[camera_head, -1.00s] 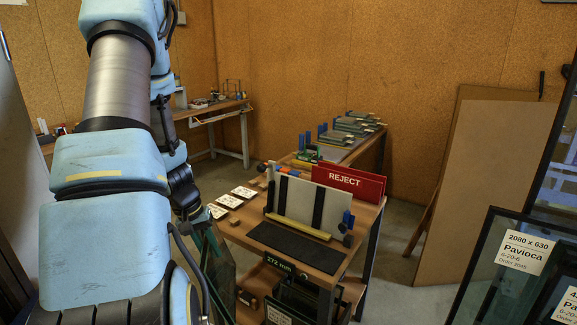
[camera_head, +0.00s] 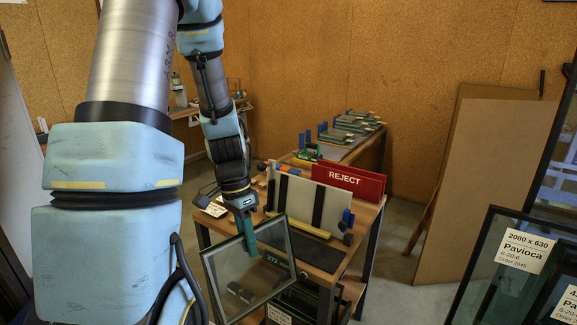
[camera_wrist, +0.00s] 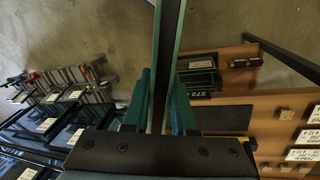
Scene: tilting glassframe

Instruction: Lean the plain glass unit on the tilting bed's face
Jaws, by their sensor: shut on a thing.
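My gripper (camera_head: 248,240) points down, shut on the top edge of the plain glass unit (camera_head: 252,288). The unit is a clear pane with a dark frame, hanging tilted in front of the table's front edge. In the wrist view, the glass unit (camera_wrist: 168,50) shows edge-on between the gripper's green fingers (camera_wrist: 160,105). The tilting bed's face (camera_head: 297,199) is a pale, nearly upright board with dark vertical strips, behind and to the right of the gripper. A yellow ledge (camera_head: 310,230) runs along its foot. The glass unit is apart from the face.
The table has a dark mat (camera_head: 318,254) before the ledge, blue-and-black fittings (camera_head: 347,222) at the right and a red REJECT board (camera_head: 348,180) behind. Dark frames stand on a shelf below. Labelled glass units (camera_head: 520,260) stand at the right. Floor between is clear.

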